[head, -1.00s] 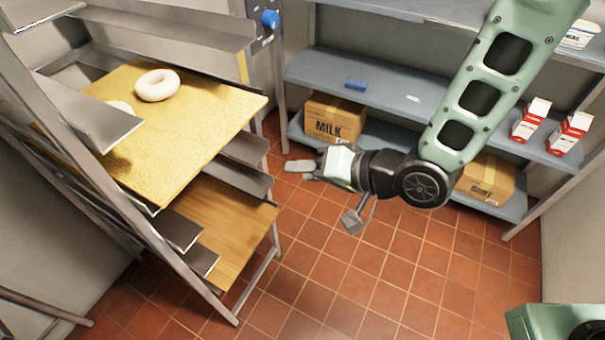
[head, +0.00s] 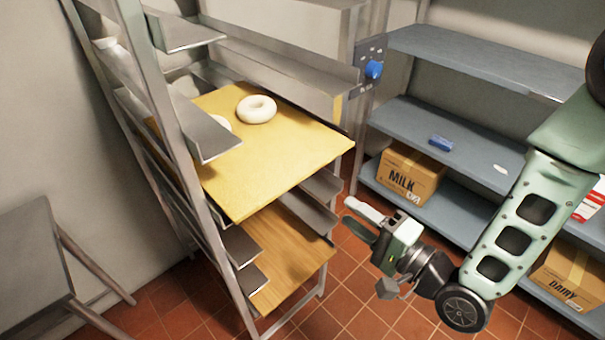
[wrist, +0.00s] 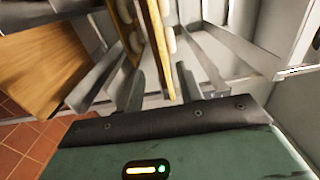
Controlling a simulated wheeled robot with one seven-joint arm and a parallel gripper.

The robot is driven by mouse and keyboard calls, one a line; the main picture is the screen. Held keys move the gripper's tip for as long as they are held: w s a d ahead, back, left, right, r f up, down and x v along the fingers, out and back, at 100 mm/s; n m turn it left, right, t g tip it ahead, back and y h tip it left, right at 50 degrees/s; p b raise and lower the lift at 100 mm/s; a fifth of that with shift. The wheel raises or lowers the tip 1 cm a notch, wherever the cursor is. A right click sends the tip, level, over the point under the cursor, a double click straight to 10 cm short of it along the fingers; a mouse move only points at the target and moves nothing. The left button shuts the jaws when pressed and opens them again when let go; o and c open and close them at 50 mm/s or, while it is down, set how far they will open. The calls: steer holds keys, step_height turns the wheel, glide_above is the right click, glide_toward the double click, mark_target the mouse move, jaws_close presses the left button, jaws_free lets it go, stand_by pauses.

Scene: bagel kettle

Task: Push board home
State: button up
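A yellow board (head: 290,150) lies on rails in a metal rack and sticks out of its front. A white bagel (head: 257,109) rests on it, and a second bagel (head: 221,123) is partly hidden behind a rail. My gripper (head: 349,213) is to the right of the board's front corner, empty, with its fingers a little apart. The wrist view shows the board nearly edge-on (wrist: 157,35), ahead of my open fingers (wrist: 160,88), with bagels along it. I see no contact with the board.
A brown wooden board (head: 295,250) sits lower in the rack (head: 160,110). Blue-grey shelves (head: 470,155) with a milk box (head: 408,178) stand at right. A grey table (head: 30,255) is at left. Tiled floor lies below my gripper.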

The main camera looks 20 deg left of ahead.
mark_target(304, 179)
steer(key=b+x, duration=0.1)
steer(key=x, duration=1.1)
steer(key=shift+w+a, duration=0.15)
steer(key=shift+a, duration=0.1)
steer(key=shift+b+x, duration=0.5)
steer(key=shift+x, duration=0.8)
jaws_close()
